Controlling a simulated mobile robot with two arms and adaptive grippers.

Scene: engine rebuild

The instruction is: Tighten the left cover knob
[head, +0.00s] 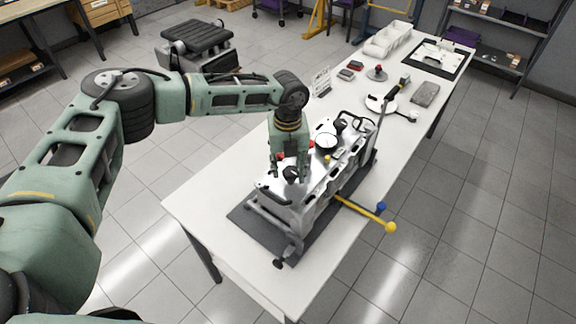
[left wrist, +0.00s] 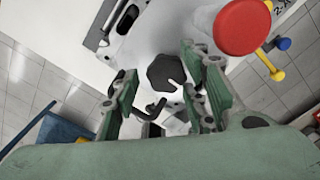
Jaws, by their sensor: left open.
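The engine (head: 318,172) sits on a dark mat on the white table, with a pale cover on top. A dark, lobed knob (left wrist: 165,72) stands on the cover, between my left gripper's fingers in the left wrist view. The knob also shows at the near left end of the engine in the head view (head: 291,175). My left gripper (head: 289,173) points down over it, its fingers apart on either side. I cannot tell whether a finger touches the knob. My right gripper is not in view.
A red round part (left wrist: 242,26) is close beside the fingers in the left wrist view. A yellow-ended bar (head: 368,213) sticks out past the table's right edge. A pale disc (head: 381,103) and a grey block (head: 425,93) lie farther back. The table's near left is clear.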

